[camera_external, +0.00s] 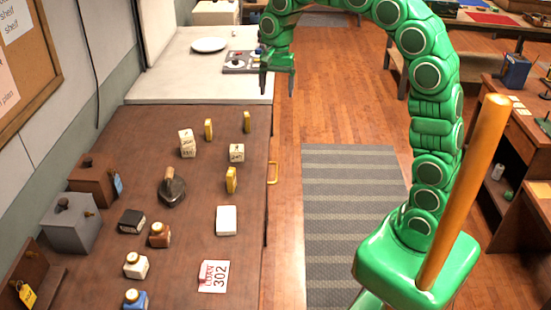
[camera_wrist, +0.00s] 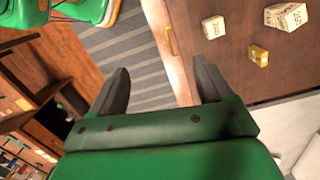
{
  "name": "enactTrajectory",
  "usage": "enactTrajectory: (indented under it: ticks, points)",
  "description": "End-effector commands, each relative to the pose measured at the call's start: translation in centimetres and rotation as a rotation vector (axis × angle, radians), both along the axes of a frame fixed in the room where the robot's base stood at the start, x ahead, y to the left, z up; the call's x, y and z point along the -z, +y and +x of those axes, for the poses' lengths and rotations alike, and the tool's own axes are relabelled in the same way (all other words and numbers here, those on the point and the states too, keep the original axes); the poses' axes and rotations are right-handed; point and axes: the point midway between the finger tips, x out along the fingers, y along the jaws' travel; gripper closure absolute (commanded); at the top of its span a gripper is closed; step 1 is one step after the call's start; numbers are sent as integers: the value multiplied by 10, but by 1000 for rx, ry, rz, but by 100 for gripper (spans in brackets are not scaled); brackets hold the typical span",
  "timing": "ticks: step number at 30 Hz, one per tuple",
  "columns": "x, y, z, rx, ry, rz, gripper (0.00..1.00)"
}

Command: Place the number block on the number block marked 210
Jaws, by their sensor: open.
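A pale number block (camera_external: 237,152) stands near the right edge of the brown counter. It also shows in the wrist view (camera_wrist: 214,27), marked with what looks like 240. Farther left is a taller pale block form (camera_external: 187,143), seemingly one block on another. It shows at the upper right of the wrist view (camera_wrist: 287,17). Its digits are too small to read surely, and I cannot make out a 210. My gripper (camera_external: 277,84) is open and empty, above and beyond the counter's far right corner. In the wrist view, floor shows between its fingers (camera_wrist: 160,72).
Yellow blocks (camera_external: 231,180) stand near the pale ones. A dark iron-like tool (camera_external: 173,188), small bottles (camera_external: 159,235), a white pad (camera_external: 227,220) and a 302 card (camera_external: 214,276) occupy the counter. A white plate (camera_external: 209,45) lies on the white counter behind.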

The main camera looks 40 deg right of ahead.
Motion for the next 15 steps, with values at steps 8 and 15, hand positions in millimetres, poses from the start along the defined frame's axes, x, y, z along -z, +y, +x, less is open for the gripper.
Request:
enactTrajectory:
  ticks: [8,15]
  points:
    - [0,-28,-75,-203,9,-5,21]
    - [8,-49,-142,-382,23,-3,21]
